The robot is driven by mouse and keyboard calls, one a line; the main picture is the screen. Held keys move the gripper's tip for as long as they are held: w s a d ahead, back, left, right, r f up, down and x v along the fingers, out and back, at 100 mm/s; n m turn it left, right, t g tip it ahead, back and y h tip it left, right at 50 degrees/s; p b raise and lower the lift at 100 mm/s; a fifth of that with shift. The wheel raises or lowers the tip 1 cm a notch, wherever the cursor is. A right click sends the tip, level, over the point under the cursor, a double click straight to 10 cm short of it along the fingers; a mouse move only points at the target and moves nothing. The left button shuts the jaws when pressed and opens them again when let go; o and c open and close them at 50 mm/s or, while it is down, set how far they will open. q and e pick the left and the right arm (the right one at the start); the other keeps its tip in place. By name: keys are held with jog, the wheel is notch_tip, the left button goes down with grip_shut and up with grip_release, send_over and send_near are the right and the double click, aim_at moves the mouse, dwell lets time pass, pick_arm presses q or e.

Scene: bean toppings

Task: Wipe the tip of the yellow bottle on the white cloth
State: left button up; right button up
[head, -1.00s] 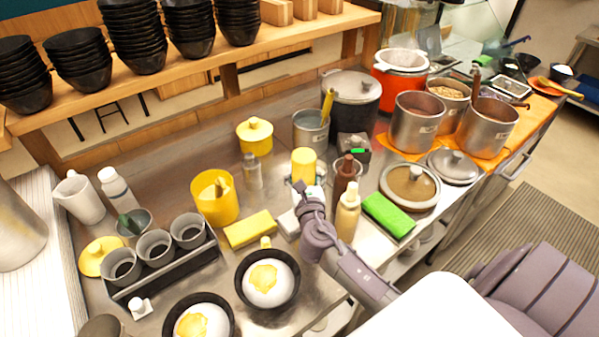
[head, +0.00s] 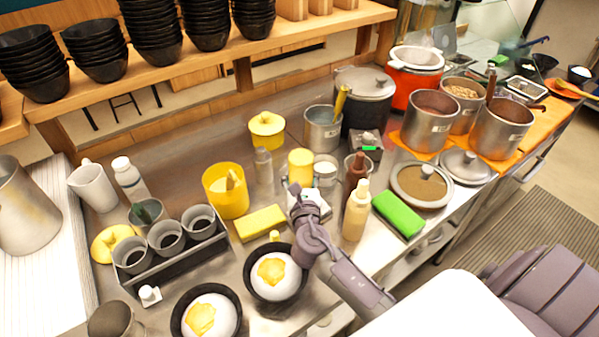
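The yellow bottle (head: 301,164) is the yellow cylinder just beyond my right gripper (head: 295,189). Its blunt yellow end points up. Its lower part and tip are hidden by the gripper. My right arm comes in from the lower right, and the gripper appears shut on the bottle; the fingertips are small and partly hidden. The white cloth (head: 321,204) lies on the counter beside and partly behind my gripper. I cannot tell whether the tip touches it. My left gripper is not in view.
A cream bottle (head: 357,212) and a brown bottle (head: 355,172) stand close at the right. A yellow sponge (head: 260,222), a yellow container (head: 226,194) and a clear bottle (head: 264,166) stand left. Two bowls (head: 275,272) (head: 206,312) are in front.

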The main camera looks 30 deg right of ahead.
jog(key=shift+f+b, duration=0.45)
jog(key=shift+f, duration=0.15)
dwell(0.4)
jog(key=shift+f, duration=0.1)
dwell(0.7)
jog(key=shift+d, duration=0.15)
jog(key=d+p, duration=0.1)
jog(key=d, duration=0.4)
jog(key=shift+w, duration=0.15)
dwell(0.6)
notch_tip(320, 180, up, 6)
jog(key=p, duration=0.6)
jog(key=shift+w, duration=0.1)
dwell(0.4)
